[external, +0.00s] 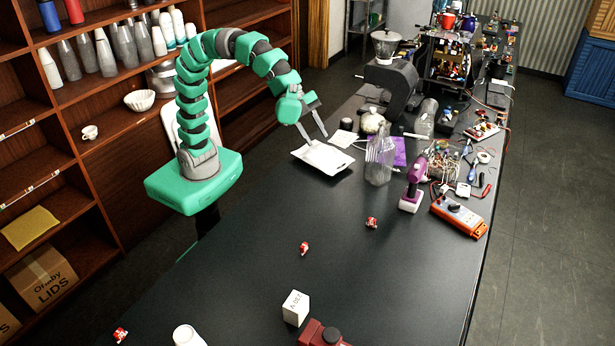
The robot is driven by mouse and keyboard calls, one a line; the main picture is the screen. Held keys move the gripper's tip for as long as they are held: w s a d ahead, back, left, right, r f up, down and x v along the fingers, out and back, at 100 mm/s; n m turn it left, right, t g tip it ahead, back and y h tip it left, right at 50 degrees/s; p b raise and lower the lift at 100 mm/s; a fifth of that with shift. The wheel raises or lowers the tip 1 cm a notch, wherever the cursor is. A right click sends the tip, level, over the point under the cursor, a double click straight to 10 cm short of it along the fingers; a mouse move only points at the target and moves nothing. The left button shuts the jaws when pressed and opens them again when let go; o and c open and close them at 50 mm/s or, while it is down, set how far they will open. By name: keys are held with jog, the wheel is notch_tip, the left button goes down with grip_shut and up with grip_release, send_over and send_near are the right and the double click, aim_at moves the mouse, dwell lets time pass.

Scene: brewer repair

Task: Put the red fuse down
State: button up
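My gripper (318,141) is above the white tray (322,168) on the dark table. Its two fingers are spread apart, and I see nothing red between them. Three small red-and-white objects lie on the table: one right of centre (371,222), one nearer the middle (304,248), and one at the front left (120,335). They are too small for me to tell whether any is the red fuse. All three are well apart from my gripper.
A clear glass vessel (380,160) and a purple drill (414,183) stand right of the tray. An orange meter (459,215), wires and tools crowd the right edge. A white cube (295,307) and white cup (187,336) are in front. The table's middle is mostly free.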

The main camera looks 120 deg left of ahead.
jog(key=s+a+r+n+t, duration=0.3)
jog(key=s+r, duration=0.4)
jog(key=r, duration=0.4)
jog(key=s+a+r+n+t+y, duration=0.1)
jog(key=s+a+r+n+t, duration=0.3)
jog(key=r, duration=0.8)
jog(key=s+n, duration=0.2)
jog(key=s, duration=0.1)
jog(key=shift+s+a+t, duration=0.2)
jog(key=shift+s+t, duration=0.1)
jog(key=shift+s, duration=0.1)
